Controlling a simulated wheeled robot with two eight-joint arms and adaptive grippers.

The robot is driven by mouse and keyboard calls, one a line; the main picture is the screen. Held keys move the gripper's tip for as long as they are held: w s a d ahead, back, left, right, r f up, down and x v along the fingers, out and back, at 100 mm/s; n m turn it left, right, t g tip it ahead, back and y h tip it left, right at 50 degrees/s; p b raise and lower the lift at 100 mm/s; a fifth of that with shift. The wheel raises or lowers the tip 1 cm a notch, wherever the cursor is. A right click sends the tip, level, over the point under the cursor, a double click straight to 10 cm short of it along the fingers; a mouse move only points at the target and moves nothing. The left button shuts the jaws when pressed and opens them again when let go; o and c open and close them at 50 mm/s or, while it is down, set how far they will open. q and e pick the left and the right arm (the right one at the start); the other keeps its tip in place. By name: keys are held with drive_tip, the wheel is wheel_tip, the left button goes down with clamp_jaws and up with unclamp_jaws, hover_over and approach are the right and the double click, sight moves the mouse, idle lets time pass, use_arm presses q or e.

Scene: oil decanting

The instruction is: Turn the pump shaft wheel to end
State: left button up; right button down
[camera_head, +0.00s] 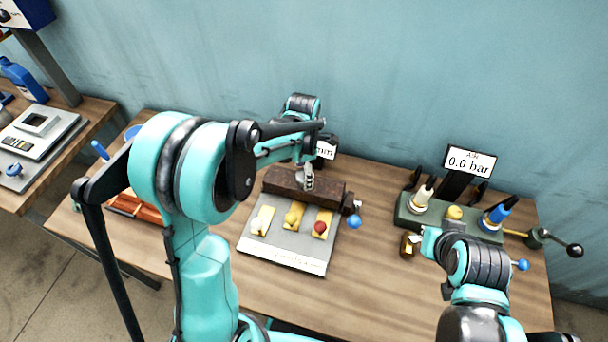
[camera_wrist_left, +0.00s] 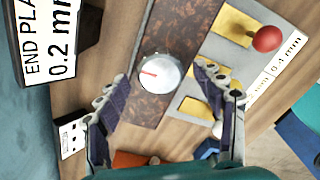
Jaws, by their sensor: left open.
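A round pale disc with a red mark (camera_wrist_left: 158,75), which looks like the shaft wheel, sits on a rusty brown block (camera_wrist_left: 185,45). The same block (camera_head: 285,182) lies along the back of a grey plate in the head view. My left gripper (camera_head: 308,182) is over the block there and hides the disc. In the left wrist view my left gripper (camera_wrist_left: 160,92) is open, one finger on each side of the disc, with gaps between. A sign (camera_wrist_left: 50,40) beside the block reads 0.2 mm.
The grey plate (camera_head: 262,250) holds yellow tabs with knobs, one red (camera_head: 319,227). A blue ball knob (camera_head: 354,222) is at the block's right end. A green pump stand (camera_head: 440,226) with a 0.0 bar display (camera_head: 468,161) stands right, near my right arm.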

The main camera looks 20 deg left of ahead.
use_arm(q)
drive_tip(key=shift+f, duration=0.45)
drive_tip(key=c, duration=1.2)
drive_tip(key=shift+o, duration=0.2)
